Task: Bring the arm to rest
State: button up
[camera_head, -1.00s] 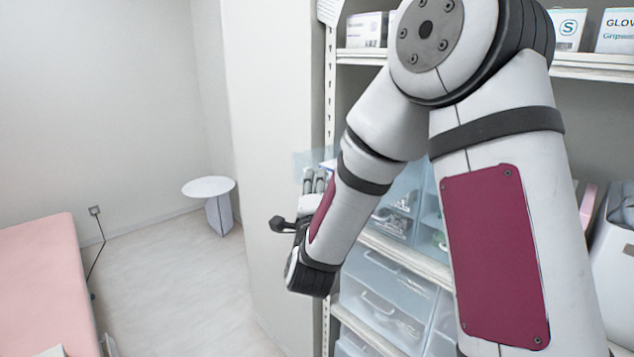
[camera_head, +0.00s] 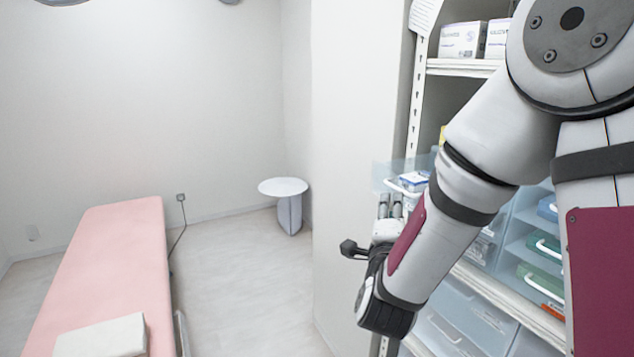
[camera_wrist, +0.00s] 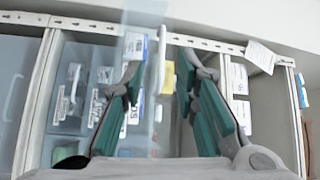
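My gripper (camera_head: 391,198) hangs at the end of my bent arm in front of the shelving, its fingers pointing up just below a pulled-out clear drawer (camera_head: 382,172). In the wrist view my gripper (camera_wrist: 160,75) has two dark fingers with green pads, spread well apart. A white drawer handle (camera_wrist: 161,62) and a clear panel show in the gap between them, with space on both sides. I cannot tell whether a finger touches the drawer. A blue-and-white packet (camera_head: 413,181) shows at the drawer.
The shelving (camera_head: 414,100) with clear drawers and boxes (camera_head: 462,40) stands close behind my arm on the right. A pink treatment bed (camera_head: 110,260) is at left, with a white block (camera_head: 102,338) on it. A round white table (camera_head: 283,187) stands at the back. The floor between is clear.

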jog(key=s+a+r+n+g+y, duration=0.3)
jog(key=s+a+n+g+y, duration=0.4)
jog(key=n, duration=0.6)
jog(key=s+d+n+g, duration=0.2)
jog(key=s+n, duration=0.1)
jog(key=s, duration=0.8)
jog(key=s+d+n+g, duration=0.3)
jog(key=s+n, duration=0.1)
jog(key=s, duration=0.7)
jog(key=shift+s+f, duration=0.3)
jog(key=shift+d, duration=0.1)
